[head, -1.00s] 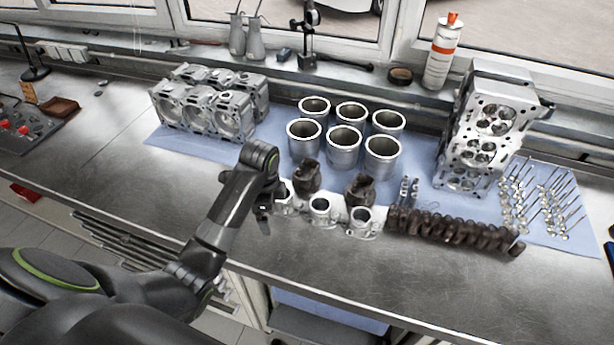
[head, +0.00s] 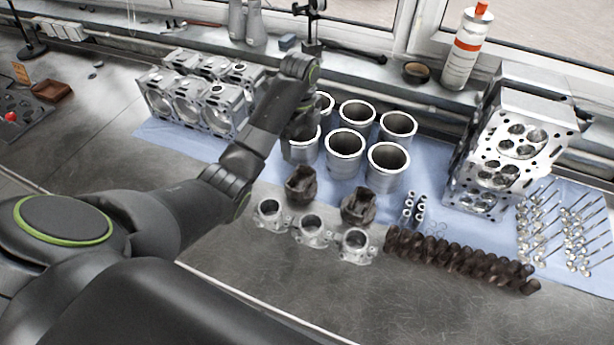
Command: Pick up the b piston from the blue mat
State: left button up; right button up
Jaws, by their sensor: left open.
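Two dark brown pistons stand near the front edge of the blue mat (head: 158,136), one on the left (head: 301,186) and one to its right (head: 358,207). I cannot read a letter on either, so I cannot tell which is the b piston. My left gripper (head: 302,128) is open, behind the left piston and apart from it, over the front left cylinder liner (head: 300,152), which it partly hides. Its fingertips are dark and hard to make out. My right gripper is not in view.
Several steel liners (head: 385,178) stand behind the pistons. Silver ring-shaped housings (head: 311,230) and a dark camshaft-like row (head: 460,257) lie in front. An engine block (head: 190,103) stands left, a cylinder head (head: 515,150) and valves (head: 570,225) right. The front bench is clear.

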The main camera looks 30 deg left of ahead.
pick_arm(q)
notch_tip(320, 180, down, 3)
jog(key=s+b, duration=0.2)
jog(key=b, duration=0.8)
send_over(301, 185)
notch_tip(301, 185, down, 7)
jog(key=shift+w+a+r, duration=0.15)
jog(key=shift+r, duration=0.05)
jog(key=shift+w+f+p, duration=0.1)
jog(key=shift+f+p, duration=0.6)
jog(key=shift+f, duration=0.15)
jog(key=f, duration=0.1)
jog(key=f+p, duration=0.1)
jog(key=f, duration=0.1)
jog(key=f+p, duration=0.1)
jog(key=shift+s+f, duration=0.3)
jog(key=shift+f, duration=0.5)
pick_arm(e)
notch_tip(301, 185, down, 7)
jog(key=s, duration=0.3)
pick_arm(q)
jog(key=shift+w+r, duration=0.1)
jog(key=c, duration=1.1)
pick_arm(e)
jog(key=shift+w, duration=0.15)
